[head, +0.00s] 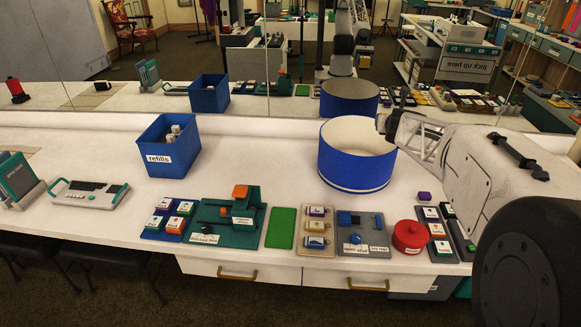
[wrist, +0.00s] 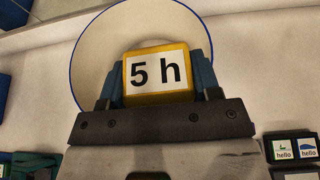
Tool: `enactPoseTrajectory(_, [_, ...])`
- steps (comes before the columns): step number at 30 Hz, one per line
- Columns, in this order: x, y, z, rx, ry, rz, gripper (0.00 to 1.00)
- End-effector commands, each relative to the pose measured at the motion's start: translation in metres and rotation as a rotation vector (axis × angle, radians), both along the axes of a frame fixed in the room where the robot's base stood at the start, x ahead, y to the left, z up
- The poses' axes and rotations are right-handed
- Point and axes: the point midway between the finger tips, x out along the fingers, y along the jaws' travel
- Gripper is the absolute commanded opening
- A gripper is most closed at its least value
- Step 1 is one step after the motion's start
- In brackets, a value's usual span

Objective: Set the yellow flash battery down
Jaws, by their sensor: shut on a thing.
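The yellow flash battery (wrist: 157,97) has a white label reading "5 h" and fills the space between my two fingers in the wrist view. My gripper (wrist: 158,80) is shut on it. In the head view my gripper (head: 385,124) is at the right rim of a large round blue bin (head: 345,170) with a white inside. The battery cannot be made out there. In the wrist view the bin's white inside and blue rim (wrist: 72,58) lie behind the battery. I cannot tell the battery's height above the bin or table.
A blue "refills" box (head: 165,160) holding white-topped items stands to the left. Along the front edge are a green mat (head: 281,228), a teal stand (head: 228,222), several small labelled blocks on trays, and a red round pot (head: 409,237). The white counter (head: 250,160) is clear between box and bin. A mirror lines the back.

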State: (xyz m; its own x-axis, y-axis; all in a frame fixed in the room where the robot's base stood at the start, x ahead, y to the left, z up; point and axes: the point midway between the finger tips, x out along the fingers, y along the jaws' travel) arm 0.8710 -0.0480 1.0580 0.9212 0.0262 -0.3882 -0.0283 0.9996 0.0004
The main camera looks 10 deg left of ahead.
Motion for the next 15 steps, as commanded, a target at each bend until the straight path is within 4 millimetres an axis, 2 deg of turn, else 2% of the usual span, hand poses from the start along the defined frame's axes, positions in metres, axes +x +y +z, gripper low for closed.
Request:
enactPoseTrajectory(3, [0.002,0.023,0.015,-0.002,-0.003,-0.011,0.23])
enactPoseTrajectory(8, [0.003,0.05,0.024,-0.002,-0.006,-0.025,0.23])
enactPoseTrajectory(15, [0.008,0.096,0.003,-0.003,-0.004,-0.037,0.23])
